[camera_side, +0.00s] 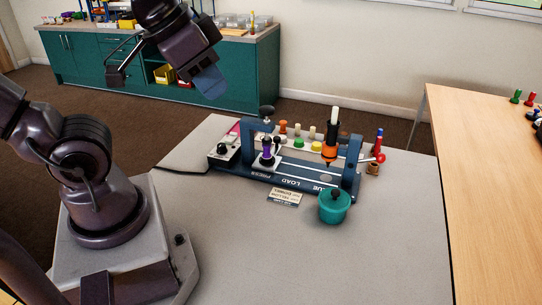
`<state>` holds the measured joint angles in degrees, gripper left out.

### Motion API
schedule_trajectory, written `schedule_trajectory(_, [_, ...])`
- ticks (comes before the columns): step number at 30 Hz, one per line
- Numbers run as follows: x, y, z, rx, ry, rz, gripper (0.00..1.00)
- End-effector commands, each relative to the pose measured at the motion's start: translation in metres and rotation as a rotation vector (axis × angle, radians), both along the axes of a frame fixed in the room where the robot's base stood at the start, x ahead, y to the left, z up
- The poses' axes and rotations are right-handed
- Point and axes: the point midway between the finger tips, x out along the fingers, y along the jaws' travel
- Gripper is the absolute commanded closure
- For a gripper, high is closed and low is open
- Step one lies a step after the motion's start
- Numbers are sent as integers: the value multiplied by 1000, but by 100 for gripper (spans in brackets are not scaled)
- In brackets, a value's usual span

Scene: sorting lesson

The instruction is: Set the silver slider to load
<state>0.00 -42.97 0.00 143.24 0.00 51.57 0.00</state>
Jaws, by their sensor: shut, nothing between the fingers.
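The silver slider (263,168) looks like a small pale metal plate on the dark blue fixture (308,187). It sits near the PRESS lettering, at the left part of the track, with a small purple and dark piece (267,152) standing on it. The fixture's front reads PRESS, LOAD and GLUE from left to right; LOAD (291,184) is to the right of the slider. My gripper (211,84) is shut and empty, high up and left of the fixture in the picture, apart from everything. The slider's underside is hidden.
An orange and black nozzle (330,150) stands over the GLUE end. A teal lidded pot (334,207) and a small card (286,198) are in front. Coloured pegs (317,146) stand behind the track. A red-knobbed lever (380,157) sticks out right. The grey table front (270,260) is clear.

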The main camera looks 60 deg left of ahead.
Motion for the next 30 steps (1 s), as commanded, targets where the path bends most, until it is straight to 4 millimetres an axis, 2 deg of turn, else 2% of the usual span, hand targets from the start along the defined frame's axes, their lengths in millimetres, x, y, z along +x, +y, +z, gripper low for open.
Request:
schedule_trajectory(6, [0, 0, 0, 0, 0, 0, 100])
schedule_trajectory(9, [2, 1, 1, -10, 3, 16, 77])
schedule_trajectory(12, [13, 5, 5, -65, 25, 108, 54])
schedule_trajectory(13, [18, 7, 7, -93, 35, 158, 49])
schedule_trajectory(14, [25, 10, 8, -126, 48, 215, 49])
schedule_trajectory(17, [55, 24, 13, -258, 101, 471, 49])
schedule_trajectory(22, [112, 62, 8, -472, 182, 986, 49])
schedule_trajectory(26, [152, 100, -10, -596, 223, 1391, 49])
schedule_trajectory(30, [189, 145, -41, -691, 236, 1831, 49])
